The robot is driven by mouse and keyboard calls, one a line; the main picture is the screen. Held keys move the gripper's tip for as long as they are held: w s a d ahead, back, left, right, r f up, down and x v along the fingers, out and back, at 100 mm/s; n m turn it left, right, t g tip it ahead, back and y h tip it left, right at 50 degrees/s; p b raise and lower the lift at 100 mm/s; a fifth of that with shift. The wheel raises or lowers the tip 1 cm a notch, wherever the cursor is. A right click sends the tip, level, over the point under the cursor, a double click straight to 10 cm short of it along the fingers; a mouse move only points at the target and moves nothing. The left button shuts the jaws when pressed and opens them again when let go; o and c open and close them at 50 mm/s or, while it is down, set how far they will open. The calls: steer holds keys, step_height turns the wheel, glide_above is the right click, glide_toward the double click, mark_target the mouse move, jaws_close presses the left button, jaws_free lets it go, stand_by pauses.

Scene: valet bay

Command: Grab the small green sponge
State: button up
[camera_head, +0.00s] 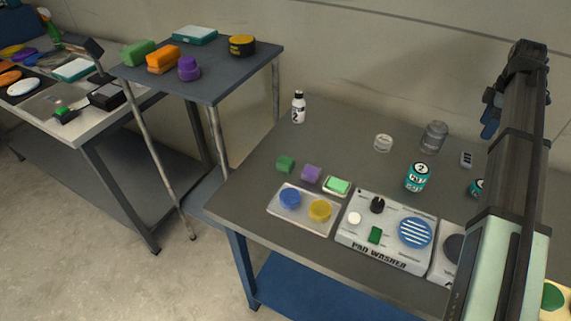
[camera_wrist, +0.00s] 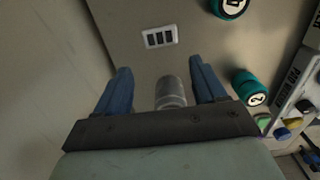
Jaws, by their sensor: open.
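A small green cube-shaped sponge (camera_head: 285,164) sits on the grey table, left of a purple cube (camera_head: 311,173). A flatter green block (camera_head: 337,186) lies in a small pale dish right of the purple cube. I cannot tell for certain which one is the small green sponge. My gripper (camera_head: 490,115) is high at the right, well away from both. In the wrist view my gripper (camera_wrist: 163,78) has its blue fingers spread and points down over the table. A grey jar (camera_wrist: 170,92) shows between the fingers, and nothing is held.
The pad washer (camera_head: 385,232) and a tray with blue and yellow pads (camera_head: 300,215) stand at the table's front. A white bottle (camera_head: 298,107), a clear jar (camera_head: 433,137) and a teal can (camera_head: 417,177) stand behind. A side table (camera_head: 215,88) at left holds a larger green block (camera_head: 138,52).

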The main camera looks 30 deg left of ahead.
steer(key=s+a+r+n, duration=0.1)
steer(key=s+a+n, duration=0.15)
steer(key=a, duration=1.25)
steer(key=s+a+n, duration=0.2)
steer(key=s+a, duration=0.2)
steer(key=a, duration=1.1)
steer(key=m, duration=0.5)
glide_above(286, 160)
steer(key=shift+n, duration=0.25)
step_height(286, 160, down, 8)
steer(key=shift+w+a+f, duration=0.1)
steer(key=shift+a, duration=0.05)
steer(key=shift+f, duration=2.55)
